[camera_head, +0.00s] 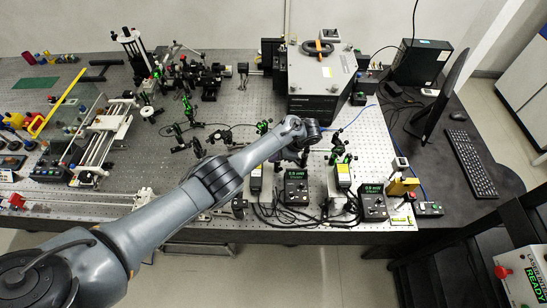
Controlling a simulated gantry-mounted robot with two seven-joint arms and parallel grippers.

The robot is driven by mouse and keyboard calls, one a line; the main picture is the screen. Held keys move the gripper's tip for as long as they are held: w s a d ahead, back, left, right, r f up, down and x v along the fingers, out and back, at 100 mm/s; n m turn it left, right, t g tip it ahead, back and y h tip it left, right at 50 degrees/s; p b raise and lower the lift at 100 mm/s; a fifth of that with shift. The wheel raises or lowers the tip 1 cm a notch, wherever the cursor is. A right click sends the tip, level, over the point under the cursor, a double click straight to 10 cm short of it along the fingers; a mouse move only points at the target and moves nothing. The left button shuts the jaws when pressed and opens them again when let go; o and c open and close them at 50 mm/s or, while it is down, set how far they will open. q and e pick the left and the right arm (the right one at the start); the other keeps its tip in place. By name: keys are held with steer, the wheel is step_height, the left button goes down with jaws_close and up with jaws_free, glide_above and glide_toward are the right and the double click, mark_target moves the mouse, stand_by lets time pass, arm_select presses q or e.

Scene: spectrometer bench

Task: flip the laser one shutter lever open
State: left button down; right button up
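Two small black laser units with yellow labels stand near the front edge of the bench, one left (256,178) and one right (343,178). Which is laser one I cannot tell, and no shutter lever can be made out at this size. My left arm reaches in from the lower left, with its wrist above the bench between and behind the two lasers. My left gripper (295,157) points down there, small and mostly hidden by the wrist, so its fingers are unclear. No contact with a lever is visible. My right gripper is not in view.
Two black controllers with green displays, left (296,190) and right (373,203), sit at the bench front among black cables. Green-marked optic mounts (336,147) crowd nearby. A monitor (438,97) and keyboard (470,162) are at right.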

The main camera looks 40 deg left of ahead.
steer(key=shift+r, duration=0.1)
arm_select(q)
steer(key=c, duration=1.2)
jaws_free()
steer(key=shift+s+a, duration=0.1)
steer(key=shift+o, duration=0.2)
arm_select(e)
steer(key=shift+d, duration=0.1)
